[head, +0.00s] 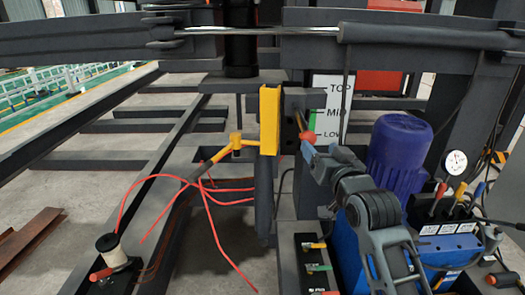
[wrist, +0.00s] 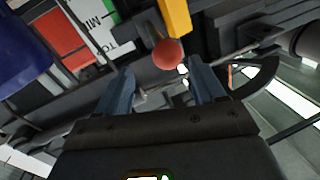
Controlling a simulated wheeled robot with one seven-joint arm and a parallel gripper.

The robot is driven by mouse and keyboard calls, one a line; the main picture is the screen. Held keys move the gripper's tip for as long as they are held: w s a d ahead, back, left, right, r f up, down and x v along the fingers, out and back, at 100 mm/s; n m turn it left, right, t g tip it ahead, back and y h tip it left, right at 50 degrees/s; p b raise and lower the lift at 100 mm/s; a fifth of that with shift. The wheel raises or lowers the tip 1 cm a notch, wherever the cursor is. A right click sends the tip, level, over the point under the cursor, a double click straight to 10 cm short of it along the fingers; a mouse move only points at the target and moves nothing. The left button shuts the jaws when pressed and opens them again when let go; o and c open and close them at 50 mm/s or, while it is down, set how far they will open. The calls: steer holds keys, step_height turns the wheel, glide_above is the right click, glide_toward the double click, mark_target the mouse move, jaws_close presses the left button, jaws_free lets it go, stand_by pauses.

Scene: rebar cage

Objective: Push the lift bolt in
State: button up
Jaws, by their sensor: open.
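The lift bolt shows as a red ball knob (head: 309,137) on a short brass-coloured rod, beside the dark post right of a yellow upright. In the wrist view the red knob (wrist: 167,53) sits just beyond and between my fingertips. My gripper (head: 309,150) is at the knob, its jaws apart. In the wrist view my gripper (wrist: 162,75) has two blue-grey fingers spread, with nothing held between them. I cannot tell whether a finger touches the knob. The hole the bolt enters is hidden.
A white TOP/MID/LOW scale (head: 331,105) stands behind the knob. The yellow upright (head: 269,118) is close on the left, with a yellow lever (head: 215,158) and red cables (head: 213,200). A blue motor (head: 398,150) and a gauge (head: 455,163) stand right. Dark beams cross above.

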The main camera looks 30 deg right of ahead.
mark_target(306, 135)
steer(key=shift+w+a+r, duration=0.2)
steer(key=shift+w, duration=0.5)
steer(key=shift+x, duration=3.5)
steer(key=shift+c, duration=0.5)
jaws_close()
